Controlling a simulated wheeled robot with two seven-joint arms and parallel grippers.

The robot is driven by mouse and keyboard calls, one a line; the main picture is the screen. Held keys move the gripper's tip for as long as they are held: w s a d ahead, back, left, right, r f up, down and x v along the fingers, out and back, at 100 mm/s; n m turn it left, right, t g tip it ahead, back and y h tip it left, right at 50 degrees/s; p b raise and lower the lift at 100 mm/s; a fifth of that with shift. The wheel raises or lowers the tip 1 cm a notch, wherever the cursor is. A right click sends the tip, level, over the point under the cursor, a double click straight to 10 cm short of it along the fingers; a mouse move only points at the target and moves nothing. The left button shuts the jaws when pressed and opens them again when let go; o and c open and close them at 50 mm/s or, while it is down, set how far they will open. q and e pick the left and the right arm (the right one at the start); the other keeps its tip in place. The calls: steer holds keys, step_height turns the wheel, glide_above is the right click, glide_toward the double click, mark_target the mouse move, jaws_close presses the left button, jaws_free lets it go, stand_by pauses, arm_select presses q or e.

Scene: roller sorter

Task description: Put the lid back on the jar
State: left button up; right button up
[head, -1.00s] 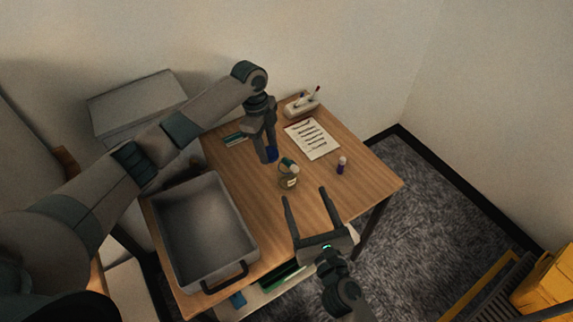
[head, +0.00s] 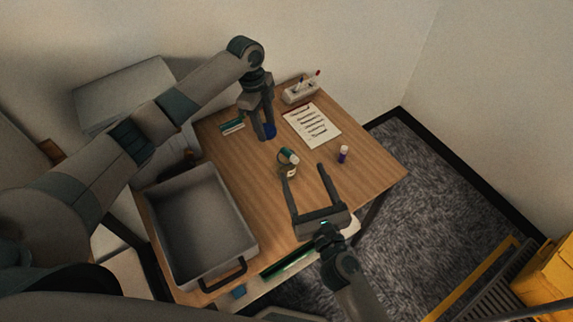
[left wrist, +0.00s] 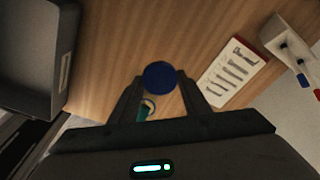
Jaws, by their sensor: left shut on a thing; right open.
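The small clear jar (head: 291,173) with a pale label stands on the table. A teal and white stick (head: 289,156) pokes out of its top. My left gripper (head: 264,137) is shut on the blue lid (head: 270,131), held above the table, up and left of the jar in the head view. The round lid also shows between the fingertips in the left wrist view (left wrist: 160,77). A small teal and pale thing shows behind it; I cannot tell whether that is the jar. My right gripper (head: 303,166) is open, one fingertip overlapping the jar's left side; contact cannot be told.
A large grey tray (head: 247,243) fills the table's left side. A sheet of notes (head: 312,125), a pen holder (head: 301,94) and a purple glue stick (head: 343,155) sit to the back and right. A teal box (head: 231,126) lies behind. The right front tabletop is clear.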

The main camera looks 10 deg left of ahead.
arm_select(q)
steer(key=shift+f+b, duration=4.35)
steer(key=shift+f, duration=0.15)
arm_select(e)
glide_toward(290, 169)
steer(key=shift+w+d+f, duration=0.1)
steer(key=shift+w+d, duration=0.1)
steer(key=shift+w, duration=0.2)
steer(key=shift+w, duration=0.1)
arm_select(q)
steer(key=shift+r+p, duration=0.35)
arm_select(e)
steer(key=shift+x, duration=3.35)
steer(key=shift+a, duration=0.1)
steer(key=shift+a+x, duration=0.15)
steer(key=shift+x, duration=1.1)
steer(key=shift+a+x, duration=0.15)
steer(key=shift+x, duration=1.15)
steer(key=c, duration=1.2)
